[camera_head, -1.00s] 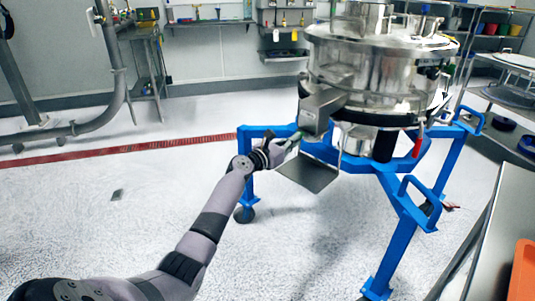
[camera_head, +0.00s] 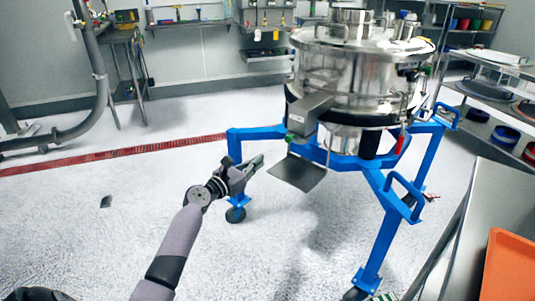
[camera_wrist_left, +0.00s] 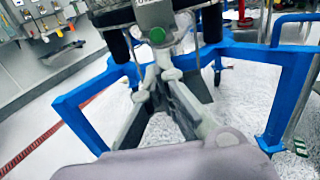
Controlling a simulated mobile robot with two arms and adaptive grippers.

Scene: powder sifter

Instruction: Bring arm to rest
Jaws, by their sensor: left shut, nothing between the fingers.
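My left arm reaches up from the bottom left in the head view. Its gripper (camera_head: 256,163) is shut and empty, in front of the sifter's blue frame (camera_head: 262,133) and left of the grey plate below the outlet. The steel powder sifter (camera_head: 355,70) stands upright on the blue wheeled frame. Its box-shaped outlet (camera_head: 305,115) points toward me, apart from the gripper. In the left wrist view the gripper's fingers (camera_wrist_left: 160,88) show in front of the outlet and its green round button (camera_wrist_left: 157,35). My right gripper is not in view.
A steel table (camera_head: 455,250) with an orange tray (camera_head: 510,268) is at the lower right. Shelves (camera_head: 490,75) with dishes stand at the back right. The grey plate (camera_head: 297,172) juts out under the outlet. The white floor to the left is open.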

